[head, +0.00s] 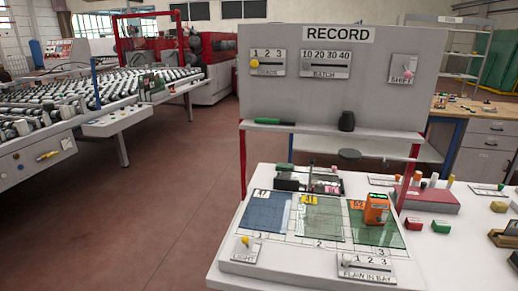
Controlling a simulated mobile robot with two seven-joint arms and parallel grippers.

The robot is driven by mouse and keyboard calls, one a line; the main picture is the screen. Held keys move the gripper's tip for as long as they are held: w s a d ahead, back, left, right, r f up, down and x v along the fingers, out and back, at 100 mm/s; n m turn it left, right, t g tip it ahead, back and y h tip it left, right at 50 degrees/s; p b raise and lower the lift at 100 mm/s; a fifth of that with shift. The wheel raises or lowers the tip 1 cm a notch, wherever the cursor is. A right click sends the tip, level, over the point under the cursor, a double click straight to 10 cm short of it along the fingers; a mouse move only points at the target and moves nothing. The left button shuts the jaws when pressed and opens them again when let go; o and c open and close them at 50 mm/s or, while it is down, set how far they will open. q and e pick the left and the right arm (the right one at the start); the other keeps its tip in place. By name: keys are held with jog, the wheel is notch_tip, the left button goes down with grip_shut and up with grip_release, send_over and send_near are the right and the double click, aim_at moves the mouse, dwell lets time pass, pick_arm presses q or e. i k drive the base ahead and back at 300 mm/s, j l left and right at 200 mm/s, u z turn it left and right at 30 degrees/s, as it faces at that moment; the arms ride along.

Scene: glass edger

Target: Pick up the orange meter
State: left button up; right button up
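The orange meter (376,208) stands upright on the green panel (378,234), the rightmost of three panels on the white table. It is a small orange block with a dark patch and some green near its top. Neither of my grippers shows in the head view.
A grey RECORD board (338,80) rises behind the table, with a narrow shelf holding a green-handled tool (270,122) and a dark pot (347,121). A red block (430,197) with upright pegs stands right of the meter. A FLAW IN BAY plate (366,268) lies in front.

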aim_at(379, 205)
jog(key=i+l+z, duration=0.15)
jog(key=l, duration=0.25)
jog(key=i+l+z, duration=0.15)
jog(key=l, duration=0.25)
jog(key=i+l+z, duration=0.15)
jog(key=l, duration=0.2)
jog(key=i+l, duration=0.05)
